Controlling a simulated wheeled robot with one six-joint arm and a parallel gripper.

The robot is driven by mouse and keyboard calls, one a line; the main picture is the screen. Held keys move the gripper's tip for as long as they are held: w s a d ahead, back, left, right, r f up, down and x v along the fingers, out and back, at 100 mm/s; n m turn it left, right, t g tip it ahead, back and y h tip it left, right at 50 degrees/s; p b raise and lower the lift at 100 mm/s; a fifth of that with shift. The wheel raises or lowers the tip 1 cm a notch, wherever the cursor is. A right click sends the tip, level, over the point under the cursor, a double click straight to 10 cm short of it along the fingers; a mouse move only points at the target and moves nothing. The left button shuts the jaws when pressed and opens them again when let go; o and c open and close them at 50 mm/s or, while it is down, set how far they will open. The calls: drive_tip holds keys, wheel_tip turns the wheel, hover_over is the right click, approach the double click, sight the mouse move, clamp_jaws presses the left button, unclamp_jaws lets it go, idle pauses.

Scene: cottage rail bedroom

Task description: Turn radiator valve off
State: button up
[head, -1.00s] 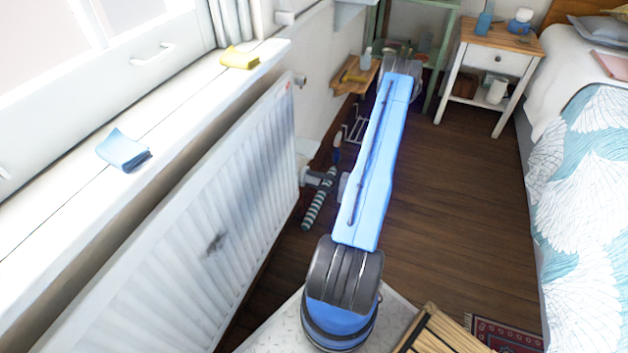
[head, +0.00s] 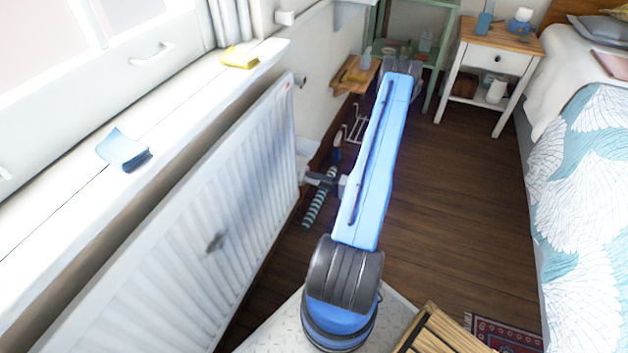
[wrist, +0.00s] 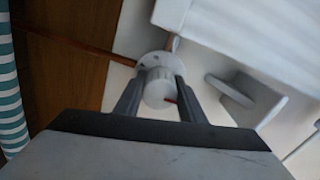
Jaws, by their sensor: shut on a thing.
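The radiator (head: 200,215) is a white ribbed panel under the window sill in the head view. Its valve knob (wrist: 158,88) is white and round and shows in the wrist view, with a round collar behind it. My gripper (wrist: 157,90) has one grey finger on each side of the knob and is shut on it. In the head view my gripper (head: 318,178) is at the far end of the radiator, partly hidden by my blue arm. The knob itself is hard to make out there.
A striped roll (head: 318,208) lies by the radiator's end; its stripes also show in the wrist view (wrist: 8,95). A small wooden shelf (head: 357,78) is on the wall beyond. A bed (head: 590,180) stands at the right.

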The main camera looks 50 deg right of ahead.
drive_tip(key=o, duration=1)
drive_tip(key=shift+o, duration=0.2)
drive_tip(key=shift+s, duration=0.1)
drive_tip(key=v, duration=1.7)
drive_tip(key=shift+s+d+f, duration=0.1)
drive_tip(key=shift+s, duration=0.05)
